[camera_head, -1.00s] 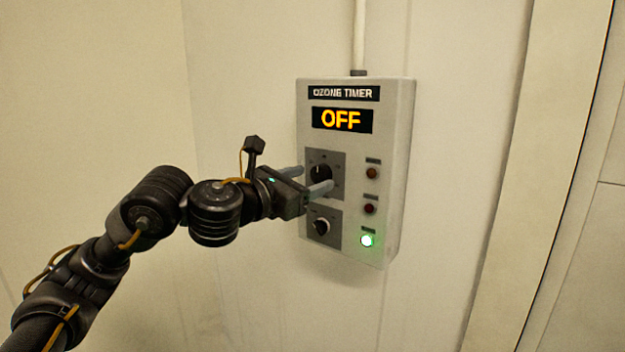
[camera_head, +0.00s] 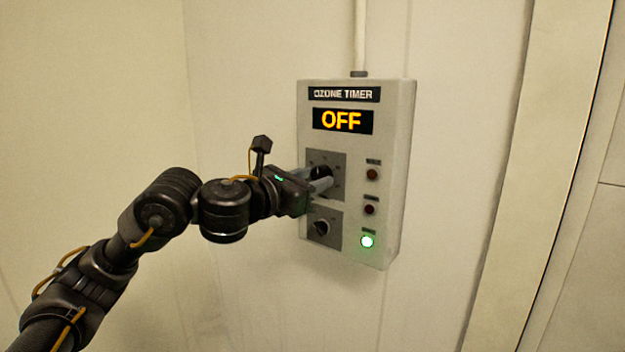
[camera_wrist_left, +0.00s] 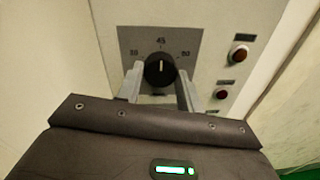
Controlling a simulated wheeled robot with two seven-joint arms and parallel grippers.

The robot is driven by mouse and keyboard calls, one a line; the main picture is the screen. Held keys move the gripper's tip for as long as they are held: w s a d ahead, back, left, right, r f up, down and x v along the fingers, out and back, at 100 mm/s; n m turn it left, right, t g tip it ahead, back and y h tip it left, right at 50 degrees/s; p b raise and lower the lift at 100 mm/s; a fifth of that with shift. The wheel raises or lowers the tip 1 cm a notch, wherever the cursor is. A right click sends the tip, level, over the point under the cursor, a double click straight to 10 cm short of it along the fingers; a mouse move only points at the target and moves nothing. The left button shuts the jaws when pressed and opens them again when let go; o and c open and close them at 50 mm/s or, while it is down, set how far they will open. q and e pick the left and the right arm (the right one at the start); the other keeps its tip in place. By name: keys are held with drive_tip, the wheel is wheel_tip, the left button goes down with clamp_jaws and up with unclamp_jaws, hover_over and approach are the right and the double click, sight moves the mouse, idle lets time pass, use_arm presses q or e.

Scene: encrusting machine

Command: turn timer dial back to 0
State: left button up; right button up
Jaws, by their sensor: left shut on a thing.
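The timer dial (camera_wrist_left: 159,70) is a black round knob with a pale pointer line. In the left wrist view the line points up toward the 45 mark on its grey plate. The dial (camera_head: 321,172) is partly hidden by my fingers in the head view. My left gripper (camera_wrist_left: 160,84) has its fingers on both sides of the dial and is shut on it. It also shows at the box's upper left plate in the head view (camera_head: 318,180). The ozone timer box (camera_head: 402,150) is pale and wall-mounted, and its display (camera_head: 342,121) reads OFF. My right gripper is out of view.
A second, smaller knob (camera_head: 321,228) sits just below the timer dial. Two dark red lamps, an upper one (camera_head: 372,174) and a lower one (camera_head: 369,209), and a lit green lamp (camera_head: 367,242) line the box's right side. A conduit (camera_head: 360,35) runs up from the box.

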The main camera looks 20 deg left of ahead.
use_arm(q)
drive_tip(key=shift+n, duration=1.3)
drive_tip(key=n, duration=0.3)
drive_tip(key=shift+n, duration=0.4)
drive_tip(key=n+p, duration=0.1)
drive_tip(key=n, duration=0.1)
drive_tip(key=shift+n, duration=0.4)
drive_tip(key=n+p, duration=0.1)
drive_tip(key=n, duration=0.1)
drive_tip(key=shift+n+t, duration=0.3)
drive_tip(key=shift+n, duration=0.1)
drive_tip(key=shift+d+n+p, duration=0.1)
drive_tip(key=shift+n+p, duration=0.4)
drive_tip(key=shift+n, duration=0.4)
drive_tip(key=n+y+p, duration=0.1)
drive_tip(key=n+p, duration=0.2)
drive_tip(key=n, duration=0.2)
drive_tip(key=shift+n, duration=0.4)
drive_tip(key=n+p, duration=0.2)
drive_tip(key=n, duration=0.2)
drive_tip(key=shift+p, duration=0.35)
drive_tip(key=shift+n, duration=0.7)
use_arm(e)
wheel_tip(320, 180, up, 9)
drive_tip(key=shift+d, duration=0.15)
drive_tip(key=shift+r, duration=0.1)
